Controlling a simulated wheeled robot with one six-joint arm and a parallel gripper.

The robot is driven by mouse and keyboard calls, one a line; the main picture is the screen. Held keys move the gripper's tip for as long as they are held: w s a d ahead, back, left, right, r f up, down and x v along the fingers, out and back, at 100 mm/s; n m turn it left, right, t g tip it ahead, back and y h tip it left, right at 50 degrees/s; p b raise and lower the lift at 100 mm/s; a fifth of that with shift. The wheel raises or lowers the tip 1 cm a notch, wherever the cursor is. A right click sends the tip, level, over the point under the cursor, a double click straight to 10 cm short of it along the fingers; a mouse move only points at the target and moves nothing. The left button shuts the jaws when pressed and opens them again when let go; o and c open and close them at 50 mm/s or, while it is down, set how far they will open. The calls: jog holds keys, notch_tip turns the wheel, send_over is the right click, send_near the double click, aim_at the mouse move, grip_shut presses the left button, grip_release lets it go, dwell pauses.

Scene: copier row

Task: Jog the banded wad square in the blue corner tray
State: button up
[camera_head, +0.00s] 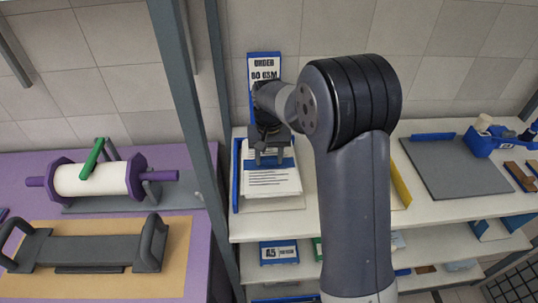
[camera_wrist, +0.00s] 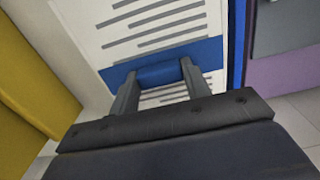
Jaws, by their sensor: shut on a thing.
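The banded wad (camera_head: 272,181) is a stack of white printed sheets with a blue band across it. It lies in the blue corner tray (camera_head: 236,178), whose blue wall shows along the left side. Printed lines of the wad (camera_wrist: 150,22) show beyond the fingers. A blue tray wall (camera_wrist: 237,45) stands close to the wad's right edge there; whether they touch is unclear. My gripper hides part of the wad.
A blue sign (camera_head: 264,70) reading "UNDER 80 GSM" stands behind the tray. A grey post (camera_head: 190,110) rises on the left. A yellow panel (camera_head: 400,183) shows right of my arm, with a grey mat (camera_head: 455,168) beyond. A purple table (camera_head: 60,165) holds a roller.

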aim_at(269, 166)
jog(key=shift+f+b, duration=1.2)
jog(key=shift+f, duration=0.9)
jog(key=shift+w+p, duration=0.45)
jog(key=shift+w, duration=0.55)
jog(key=shift+a+r, duration=0.1)
jog(key=shift+a, duration=1.05)
dwell(1.2)
jog(key=o, duration=1.4)
jog(key=shift+c, duration=0.2)
notch_tip(269, 166, up, 11)
jog(key=shift+f, duration=0.15)
